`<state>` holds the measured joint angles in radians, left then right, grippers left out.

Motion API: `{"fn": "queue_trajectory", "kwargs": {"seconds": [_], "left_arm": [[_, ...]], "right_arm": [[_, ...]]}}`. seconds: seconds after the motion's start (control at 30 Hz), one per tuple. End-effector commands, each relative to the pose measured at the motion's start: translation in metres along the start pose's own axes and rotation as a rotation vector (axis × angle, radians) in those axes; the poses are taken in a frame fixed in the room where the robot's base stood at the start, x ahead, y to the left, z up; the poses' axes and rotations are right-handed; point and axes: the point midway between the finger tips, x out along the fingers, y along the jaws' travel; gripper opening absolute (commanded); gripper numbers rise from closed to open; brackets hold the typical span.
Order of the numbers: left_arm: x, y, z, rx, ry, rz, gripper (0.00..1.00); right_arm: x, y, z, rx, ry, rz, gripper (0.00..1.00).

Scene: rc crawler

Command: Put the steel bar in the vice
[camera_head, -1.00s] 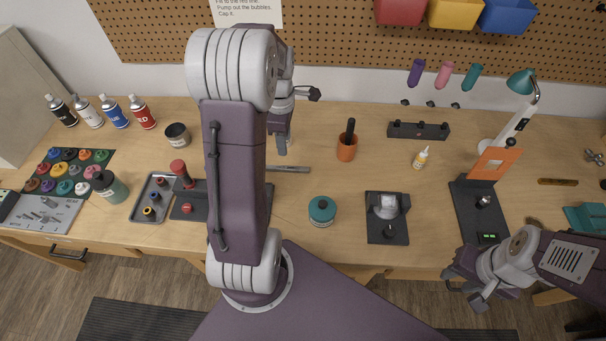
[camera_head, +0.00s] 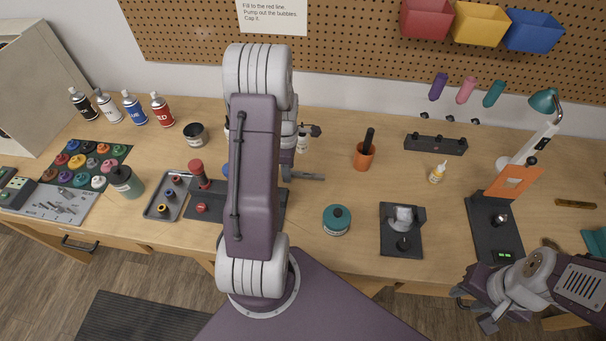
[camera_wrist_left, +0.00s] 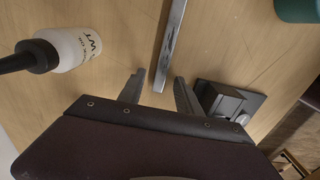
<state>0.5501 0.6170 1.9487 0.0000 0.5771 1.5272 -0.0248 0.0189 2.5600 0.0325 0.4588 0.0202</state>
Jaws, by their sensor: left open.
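The steel bar (camera_head: 308,177) lies on the bench just right of my left arm. In the left wrist view the bar (camera_wrist_left: 171,42) is a long bright strip, its near end between the fingertips. My left gripper (camera_wrist_left: 159,79) is open, straddling that end without visible contact; in the head view the forearm mostly hides it. A dark grey block device on a black base (camera_wrist_left: 257,101), probably the vice, is right of the fingers in the wrist view; my arm hides most of it in the head view. My right gripper (camera_head: 474,311) looks open and empty at the bench's front edge.
A white bottle (camera_wrist_left: 72,47) stands left of the fingers in the wrist view. A teal jar (camera_head: 336,221), an orange cup (camera_head: 364,156) and a black-based device (camera_head: 402,243) stand to the right. A tray (camera_head: 158,209) lies left. Bench between bar and orange cup is clear.

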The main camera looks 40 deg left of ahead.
Motion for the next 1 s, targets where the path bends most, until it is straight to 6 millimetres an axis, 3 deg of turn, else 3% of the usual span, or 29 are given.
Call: {"fn": "queue_trajectory", "kwargs": {"seconds": [0.23,0.37,0.4,0.77,1.0], "left_arm": [[0.003,0.000,0.000,0.000,0.000,0.002,0.38],[0.003,0.000,0.000,0.000,0.000,0.001,0.02],[0.003,0.000,0.000,0.000,0.000,0.001,0.00],[0.000,0.001,0.000,0.000,0.000,0.002,0.00],[-0.032,0.002,0.000,0.000,0.000,0.007,0.00]], "right_arm": [[0.000,0.000,0.000,0.000,0.000,0.000,0.36],[0.000,0.000,0.000,0.000,0.000,0.000,0.36],[0.000,0.000,0.000,0.000,0.000,0.000,0.36],[0.000,0.000,0.000,0.000,0.000,0.000,0.36],[0.002,0.000,0.000,0.000,0.000,0.000,0.36]]}}
